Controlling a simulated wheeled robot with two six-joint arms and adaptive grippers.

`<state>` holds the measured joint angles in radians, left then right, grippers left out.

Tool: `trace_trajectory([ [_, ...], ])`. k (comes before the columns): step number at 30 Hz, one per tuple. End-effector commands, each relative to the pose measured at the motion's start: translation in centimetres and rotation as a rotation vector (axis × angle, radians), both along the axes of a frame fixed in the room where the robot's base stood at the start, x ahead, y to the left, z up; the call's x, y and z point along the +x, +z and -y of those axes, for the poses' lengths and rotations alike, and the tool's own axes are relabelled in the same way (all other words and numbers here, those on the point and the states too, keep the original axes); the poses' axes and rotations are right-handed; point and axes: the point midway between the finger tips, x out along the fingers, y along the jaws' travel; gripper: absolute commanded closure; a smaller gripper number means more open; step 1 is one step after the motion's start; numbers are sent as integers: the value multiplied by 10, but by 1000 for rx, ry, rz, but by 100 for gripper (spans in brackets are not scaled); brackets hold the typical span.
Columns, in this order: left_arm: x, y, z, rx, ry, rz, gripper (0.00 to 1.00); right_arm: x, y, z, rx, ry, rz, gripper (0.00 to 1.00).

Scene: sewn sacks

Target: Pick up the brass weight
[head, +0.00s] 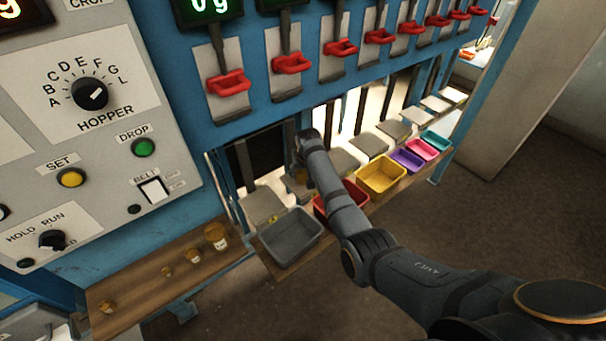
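Several brass weights of different sizes stand in a row on the wooden shelf at lower left. The largest brass weight (216,236) is at the shelf's right end, and a smaller one (108,307) is at its left end. A small brass-coloured piece (272,218) shows on the grey plate behind the grey bin. My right arm reaches in from the lower right across the red bin. My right gripper (301,174) is at the row of plates under the machine, right of the shelf weights. Its fingers are mostly hidden and too small to read. My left gripper is out of view.
A grey bin (290,238), a red bin (352,200), a yellow bin (381,175) and further coloured bins line the ledge. Red levers (228,83) hang above them on the blue frame. A control panel (85,130) stands at left. Floor is open at lower right.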

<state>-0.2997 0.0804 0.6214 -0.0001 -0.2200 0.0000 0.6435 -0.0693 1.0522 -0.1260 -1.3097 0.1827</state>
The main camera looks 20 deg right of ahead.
Motion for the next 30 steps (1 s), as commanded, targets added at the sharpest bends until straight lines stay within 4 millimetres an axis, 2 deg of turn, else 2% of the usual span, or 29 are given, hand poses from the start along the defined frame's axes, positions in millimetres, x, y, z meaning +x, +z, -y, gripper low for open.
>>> trace_trajectory([
  [1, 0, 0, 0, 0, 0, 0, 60, 0, 0, 0, 0, 0, 0, 55],
  [2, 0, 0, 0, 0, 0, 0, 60, 0, 0, 0, 0, 0, 0, 59],
  [11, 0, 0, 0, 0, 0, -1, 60, 0, 0, 0, 0, 0, 0, 100],
  [23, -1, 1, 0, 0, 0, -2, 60, 1, 3, 0, 0, 0, 5, 100],
  [30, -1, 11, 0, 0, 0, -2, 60, 2, 12, 2, -1, 0, 5, 100],
])
